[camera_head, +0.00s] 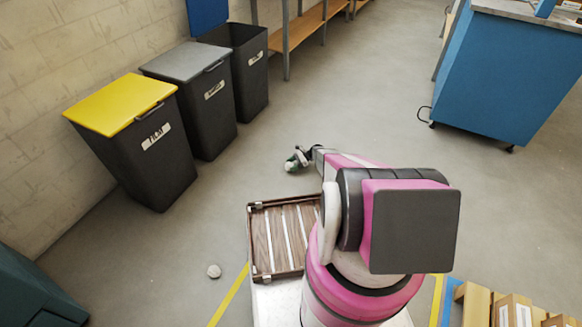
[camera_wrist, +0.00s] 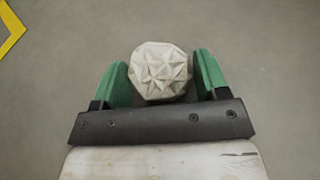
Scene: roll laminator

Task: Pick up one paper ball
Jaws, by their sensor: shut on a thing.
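A crumpled, faceted off-white paper ball (camera_wrist: 161,72) sits between the two green fingers of my gripper (camera_wrist: 160,75) in the wrist view. The fingers are shut on it, one on each side. In the head view my gripper (camera_head: 297,160) is small, beyond my tray and in front of the bins; the held ball is hard to make out there. A second paper ball (camera_head: 214,271) lies on the grey floor at the lower left, away from my gripper.
Bins line the left wall: one with a yellow lid (camera_head: 120,103), one with a grey lid (camera_head: 187,62), and one open with a blue lid raised (camera_head: 247,68). A blue cabinet (camera_head: 505,85) stands at the upper right. The floor between is clear. Wooden pallets (camera_head: 478,305) lie at lower right.

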